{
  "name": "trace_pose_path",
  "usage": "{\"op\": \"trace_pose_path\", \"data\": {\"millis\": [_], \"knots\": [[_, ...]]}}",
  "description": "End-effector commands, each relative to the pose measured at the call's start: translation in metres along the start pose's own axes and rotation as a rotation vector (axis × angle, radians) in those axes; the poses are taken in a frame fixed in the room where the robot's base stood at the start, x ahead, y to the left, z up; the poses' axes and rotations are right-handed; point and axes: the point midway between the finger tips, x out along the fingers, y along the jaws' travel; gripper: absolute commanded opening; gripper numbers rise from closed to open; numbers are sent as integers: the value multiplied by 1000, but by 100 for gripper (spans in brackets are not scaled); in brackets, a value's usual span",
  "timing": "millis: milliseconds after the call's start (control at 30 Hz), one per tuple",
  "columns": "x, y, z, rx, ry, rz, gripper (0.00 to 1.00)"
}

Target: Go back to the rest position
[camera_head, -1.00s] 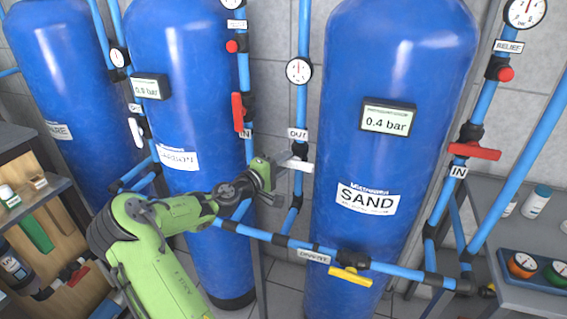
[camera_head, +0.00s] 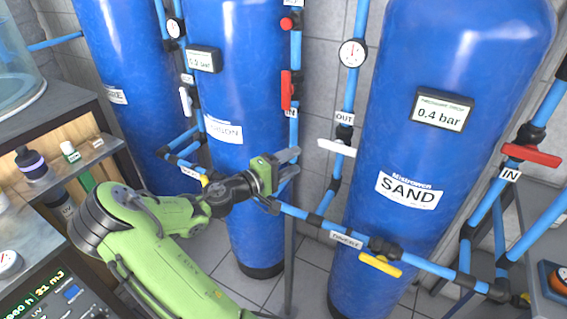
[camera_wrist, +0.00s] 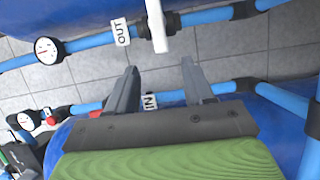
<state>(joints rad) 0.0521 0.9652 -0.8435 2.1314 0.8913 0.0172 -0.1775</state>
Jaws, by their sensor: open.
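My gripper (camera_head: 285,172) is at the end of my green arm, in front of the pipes between the carbon tank (camera_head: 240,130) and the SAND tank (camera_head: 395,80). In the wrist view its two grey fingers (camera_wrist: 160,88) stand apart with nothing between them. A white valve handle (camera_head: 337,147) on the OUT pipe is apart from the fingers, to their right in the head view. It also shows beyond the fingertips in the wrist view (camera_wrist: 157,25).
A red handle (camera_head: 287,90) is on the carbon IN pipe and another red handle (camera_head: 531,155) is at the far right. A yellow handle (camera_head: 380,265) sits on the low drain pipe. A counter with bottles (camera_head: 30,163) stands at the left.

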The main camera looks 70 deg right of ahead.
Motion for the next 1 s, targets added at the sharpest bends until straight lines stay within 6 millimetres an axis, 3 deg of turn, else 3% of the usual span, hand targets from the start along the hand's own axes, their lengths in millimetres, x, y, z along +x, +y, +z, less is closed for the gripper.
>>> {"op": "trace_pose_path", "data": {"millis": [100, 200, 867, 1000], "knots": [[-20, 1, -1, -1, 2, -1, 52], [-27, 0, 0, 0, 0, 0, 52], [-28, 0, 0, 2, -2, -5, 52], [-39, -10, 9, 74, -26, -184, 52]]}}
